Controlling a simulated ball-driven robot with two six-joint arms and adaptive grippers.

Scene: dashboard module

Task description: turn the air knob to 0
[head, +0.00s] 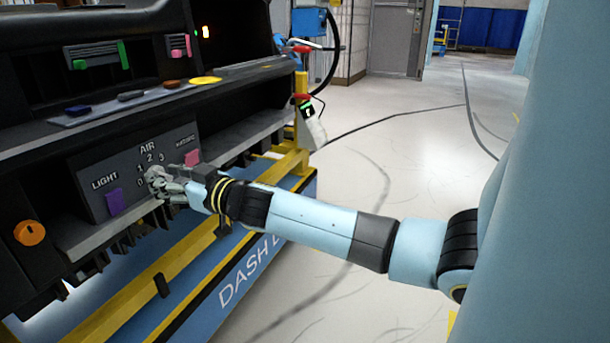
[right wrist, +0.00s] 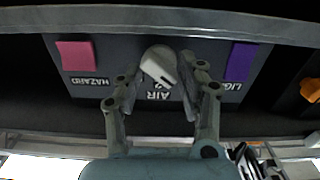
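The air knob (head: 155,172) is a light grey dial on the dark panel under the word AIR, with numbers 0 to 3 around it. My right gripper (head: 166,182) is at the knob and partly covers it. In the right wrist view, which is upside down, the knob (right wrist: 159,66) with its pale raised bar lies between the two spread fingers of my right gripper (right wrist: 164,70). The bar sits slanted, one end by the 2. The fingers look open around the knob; whether either touches it I cannot tell. My left gripper is not in view.
A purple light switch (head: 115,202) and a pink hazard switch (head: 192,157) flank the knob closely. An orange knob (head: 30,232) is at far left. A ledge (head: 90,240) runs under the panel. The floor to the right is open.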

